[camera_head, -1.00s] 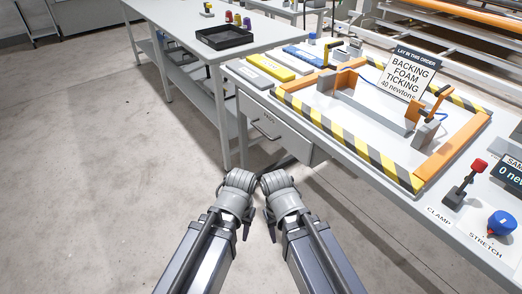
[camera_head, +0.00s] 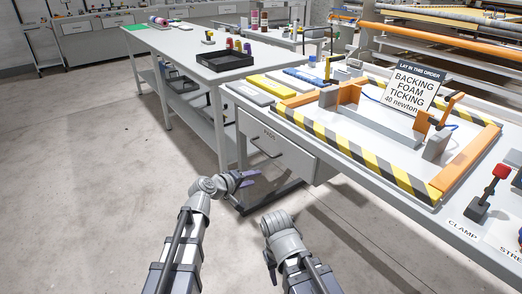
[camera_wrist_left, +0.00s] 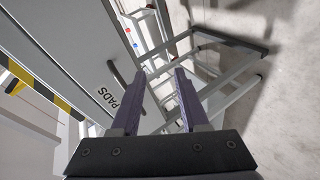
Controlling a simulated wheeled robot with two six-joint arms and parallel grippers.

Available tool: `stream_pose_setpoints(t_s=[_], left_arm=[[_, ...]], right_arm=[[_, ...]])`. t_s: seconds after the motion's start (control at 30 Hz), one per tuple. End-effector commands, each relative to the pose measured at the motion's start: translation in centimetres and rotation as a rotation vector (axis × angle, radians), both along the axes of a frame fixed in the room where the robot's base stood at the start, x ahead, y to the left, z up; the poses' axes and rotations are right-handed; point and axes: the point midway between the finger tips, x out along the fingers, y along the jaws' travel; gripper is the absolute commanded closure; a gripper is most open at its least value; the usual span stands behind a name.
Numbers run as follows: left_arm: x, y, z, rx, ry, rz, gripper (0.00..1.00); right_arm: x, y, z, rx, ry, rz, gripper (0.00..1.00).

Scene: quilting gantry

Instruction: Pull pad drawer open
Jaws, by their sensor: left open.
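The grey pad drawer (camera_head: 292,158) is set under the near left end of the gantry table, and its front looks flush. Its dark bar handle (camera_head: 264,148) sticks out from the front. In the left wrist view the drawer front (camera_wrist_left: 72,48) reads PADS, and the handle (camera_wrist_left: 117,72) lies just left of the fingertips. My left gripper (camera_head: 252,178) is open and empty, below and in front of the handle, apart from it. Its two fingers also show in the wrist view (camera_wrist_left: 160,75). My right gripper (camera_head: 271,266) hangs low at right; its fingers are mostly hidden.
The gantry table top (camera_head: 325,150) holds a striped frame (camera_head: 360,155), orange bars and an order sign (camera_head: 410,88). A second table (camera_head: 190,45) with a black tray (camera_head: 224,62) stands behind left. The floor (camera_head: 90,190) at left is clear.

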Motion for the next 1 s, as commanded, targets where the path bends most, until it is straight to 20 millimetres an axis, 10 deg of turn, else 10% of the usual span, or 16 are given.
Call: stream_pose_setpoints(t_s=[0.3, 1.0], left_arm=[[5.3, 0.7, 5.2, -0.328, -0.071, 0.204, 0.55], [10.6, -2.2, 4.1, -0.34, -0.073, 0.21, 0.55]], right_arm=[[0.0, 0.0, 0.0, 0.0, 0.0, 0.0, 0.5], [0.0, 0.0, -1.2, -0.002, -0.001, 0.001, 0.5]])
